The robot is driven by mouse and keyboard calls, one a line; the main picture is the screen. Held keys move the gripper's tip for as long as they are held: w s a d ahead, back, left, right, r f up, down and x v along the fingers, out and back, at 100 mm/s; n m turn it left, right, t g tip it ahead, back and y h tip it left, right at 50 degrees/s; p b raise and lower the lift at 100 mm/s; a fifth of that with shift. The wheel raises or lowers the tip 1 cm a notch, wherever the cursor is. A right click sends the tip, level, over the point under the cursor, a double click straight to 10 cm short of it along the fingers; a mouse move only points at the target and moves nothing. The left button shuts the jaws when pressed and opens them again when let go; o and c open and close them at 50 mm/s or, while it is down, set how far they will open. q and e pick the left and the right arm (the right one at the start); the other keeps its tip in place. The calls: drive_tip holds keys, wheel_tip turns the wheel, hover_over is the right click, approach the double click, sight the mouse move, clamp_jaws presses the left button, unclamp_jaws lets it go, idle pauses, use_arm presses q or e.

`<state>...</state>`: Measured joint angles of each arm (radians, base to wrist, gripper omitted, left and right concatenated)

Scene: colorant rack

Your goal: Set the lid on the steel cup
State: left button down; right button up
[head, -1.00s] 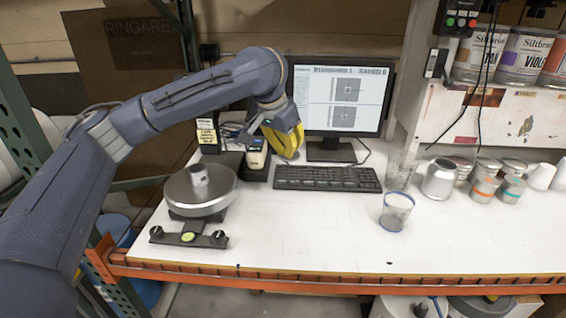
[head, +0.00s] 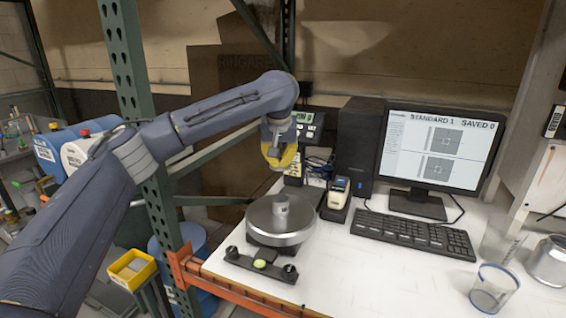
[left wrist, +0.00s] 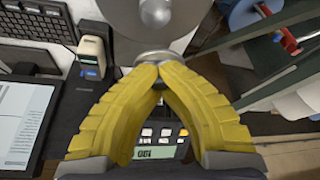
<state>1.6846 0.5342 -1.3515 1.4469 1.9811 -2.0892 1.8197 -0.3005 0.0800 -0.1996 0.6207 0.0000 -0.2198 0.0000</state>
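The small steel cup (head: 281,204) stands upright on the round steel platform (head: 262,226) of a low dark device. In the left wrist view the cup (left wrist: 158,12) is at the top, on the platform. My left gripper (head: 279,160) is above and just behind the platform, apart from the cup. Its yellow fingers meet at the tips in the left wrist view (left wrist: 155,72). They appear shut on a shiny round metal piece, which looks like the lid (left wrist: 153,57); the fingertips hide part of it. My right gripper is not in view.
A handheld scanner in its stand (head: 338,196), a dark computer tower (head: 358,140), a monitor (head: 437,150) and a keyboard (head: 415,233) stand to the right. A clear beaker (head: 493,288) is at the lower right. A green rack post (head: 140,120) rises at the left.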

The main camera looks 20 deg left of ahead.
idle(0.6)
use_arm(q)
drive_tip(key=shift+f, duration=4.9)
drive_tip(key=shift+f, duration=0.55)
drive_tip(key=c, duration=2.1)
unclamp_jaws()
drive_tip(key=o, duration=0.6)
drive_tip(key=shift+f, duration=0.1)
drive_tip(key=v, duration=1.2)
